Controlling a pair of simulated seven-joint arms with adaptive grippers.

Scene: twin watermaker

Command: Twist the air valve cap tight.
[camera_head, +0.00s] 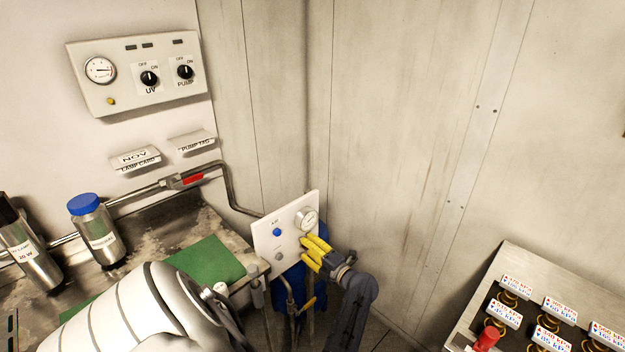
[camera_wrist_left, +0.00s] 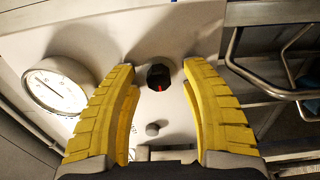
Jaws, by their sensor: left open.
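In the left wrist view the gripper (camera_wrist_left: 158,70) is open, with a black knob with a red mark (camera_wrist_left: 158,77) between the fingertips, apparently untouched. A small grey cap (camera_wrist_left: 152,129) shows below that knob, and the gauge (camera_wrist_left: 55,86) at left. The black knob is hidden in the head view. Which fitting is the air valve cap is unclear.
A control box (camera_head: 137,73) with UV and PUMP switches hangs on the wall. A bench with a green mat (camera_head: 208,262), a blue-capped bottle (camera_head: 96,230) and a metal cylinder (camera_head: 30,257) lies left. Pipes run below the panel. A tray of labelled fittings (camera_head: 520,262) stands lower right.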

